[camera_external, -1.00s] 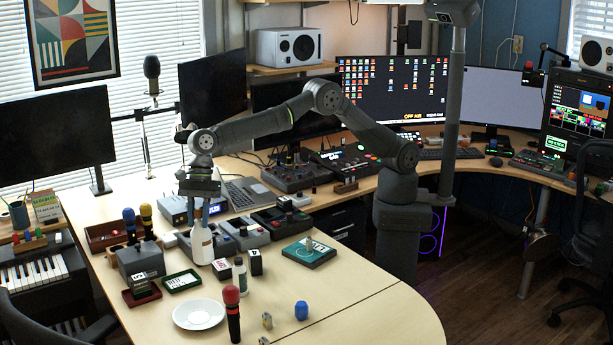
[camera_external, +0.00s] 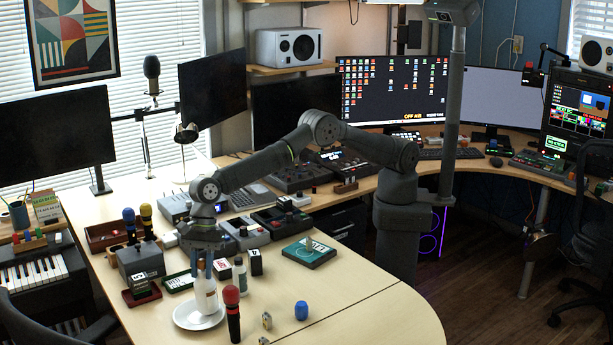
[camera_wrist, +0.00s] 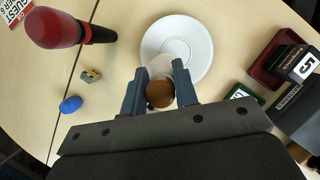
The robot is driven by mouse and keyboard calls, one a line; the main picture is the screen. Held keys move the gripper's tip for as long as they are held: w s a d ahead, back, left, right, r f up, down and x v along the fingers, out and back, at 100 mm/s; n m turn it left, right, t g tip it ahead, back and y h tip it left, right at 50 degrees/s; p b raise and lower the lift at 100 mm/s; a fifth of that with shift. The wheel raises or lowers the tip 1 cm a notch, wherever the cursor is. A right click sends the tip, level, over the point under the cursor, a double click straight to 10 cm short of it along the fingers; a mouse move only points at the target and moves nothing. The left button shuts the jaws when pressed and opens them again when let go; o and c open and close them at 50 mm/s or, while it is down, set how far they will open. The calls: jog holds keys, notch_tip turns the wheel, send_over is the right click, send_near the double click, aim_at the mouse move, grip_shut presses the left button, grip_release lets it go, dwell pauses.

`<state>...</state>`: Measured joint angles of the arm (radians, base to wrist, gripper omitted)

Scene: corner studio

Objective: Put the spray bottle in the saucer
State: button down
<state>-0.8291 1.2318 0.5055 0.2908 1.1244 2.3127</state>
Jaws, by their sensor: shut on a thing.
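The spray bottle (camera_external: 206,298) is white with a brown top, which shows in the wrist view (camera_wrist: 160,94). My gripper (camera_external: 203,270) is shut on its upper part, one finger on each side, and holds it upright. In the wrist view, my gripper (camera_wrist: 159,84) covers part of it. The white saucer (camera_external: 184,322) lies on the desk. The bottle's lower end overlaps the saucer's right part in the external view. In the wrist view the saucer (camera_wrist: 201,42) lies just beyond the bottle. I cannot tell whether the bottle touches it.
A red-topped microphone (camera_external: 232,312) stands close to the saucer's right side. A small bottle (camera_external: 240,277) and black blocks stand behind. A blue object (camera_external: 301,310) and a small metal piece (camera_external: 267,321) lie to the right. Red and green trays (camera_wrist: 272,62) are near the saucer.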

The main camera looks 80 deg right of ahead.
jog(key=shift+f, duration=0.2)
jog(key=shift+f, duration=0.1)
jog(key=c, duration=1.1)
grip_release()
jog(key=shift+r, duration=0.25)
jog(key=v, duration=1.2)
jog(key=shift+f, duration=0.1)
